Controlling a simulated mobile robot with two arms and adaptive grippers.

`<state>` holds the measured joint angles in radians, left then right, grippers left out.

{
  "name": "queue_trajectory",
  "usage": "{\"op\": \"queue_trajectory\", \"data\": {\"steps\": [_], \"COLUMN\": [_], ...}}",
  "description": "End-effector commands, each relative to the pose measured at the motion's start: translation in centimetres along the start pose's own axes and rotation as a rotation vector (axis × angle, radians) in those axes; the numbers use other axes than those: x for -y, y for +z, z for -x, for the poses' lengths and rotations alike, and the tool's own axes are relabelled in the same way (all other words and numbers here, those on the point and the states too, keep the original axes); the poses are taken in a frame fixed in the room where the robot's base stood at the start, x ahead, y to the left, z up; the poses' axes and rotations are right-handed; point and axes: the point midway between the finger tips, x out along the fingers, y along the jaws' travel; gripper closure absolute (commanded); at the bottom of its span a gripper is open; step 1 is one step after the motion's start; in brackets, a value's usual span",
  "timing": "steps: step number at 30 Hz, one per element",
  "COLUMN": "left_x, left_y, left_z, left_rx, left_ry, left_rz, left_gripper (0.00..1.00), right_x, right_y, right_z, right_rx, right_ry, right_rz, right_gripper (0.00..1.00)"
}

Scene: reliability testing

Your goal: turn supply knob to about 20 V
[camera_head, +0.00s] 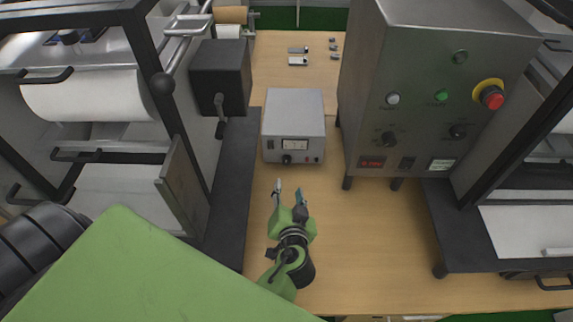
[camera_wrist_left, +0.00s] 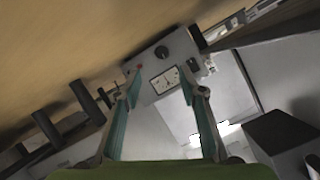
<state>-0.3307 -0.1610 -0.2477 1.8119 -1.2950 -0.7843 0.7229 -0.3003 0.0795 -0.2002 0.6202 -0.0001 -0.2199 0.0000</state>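The supply (camera_head: 294,112) is a small grey metal box on the wooden table. Its front has a white needle meter (camera_head: 295,144) and a black knob (camera_head: 287,159) at the lower left. In the left wrist view the supply front is turned over, with the meter (camera_wrist_left: 165,80) between my fingers and the knob (camera_wrist_left: 162,52) beyond it. The needle reading is too small to tell. My left gripper (camera_head: 289,190) is open and empty, a short way in front of the supply front, apart from the knob. My right gripper is not in view.
A large steel control cabinet (camera_head: 440,75) with buttons, knobs and a red emergency stop (camera_head: 491,97) stands right of the supply. A black box with a crank (camera_head: 220,75) stands at left. Small metal parts (camera_head: 298,61) lie behind. The table in front is clear.

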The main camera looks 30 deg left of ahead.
Motion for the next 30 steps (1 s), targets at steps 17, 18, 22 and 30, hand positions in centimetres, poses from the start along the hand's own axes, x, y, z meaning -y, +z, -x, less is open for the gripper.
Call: {"op": "queue_trajectory", "data": {"steps": [17, 18, 22, 30], "left_x": [0.5, 0.5, 0.4, 0.3], "left_y": [-0.6, -0.6, -0.6, -0.5], "left_z": [-4.1, -5.0, -7.8, -12.2], "left_rx": [-0.017, -0.016, -0.016, -0.014], "left_ry": [0.014, 0.014, 0.013, 0.014], "left_rz": [0.205, 0.206, 0.205, 0.205], "left_gripper": [0.62, 0.62, 0.62, 0.62], "right_x": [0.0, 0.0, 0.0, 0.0], "right_y": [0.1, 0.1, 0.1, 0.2], "right_z": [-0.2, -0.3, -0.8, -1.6], "right_rx": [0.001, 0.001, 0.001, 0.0], "right_ry": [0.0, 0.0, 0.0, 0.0], "right_rz": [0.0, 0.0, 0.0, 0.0], "right_gripper": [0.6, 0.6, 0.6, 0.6]}}
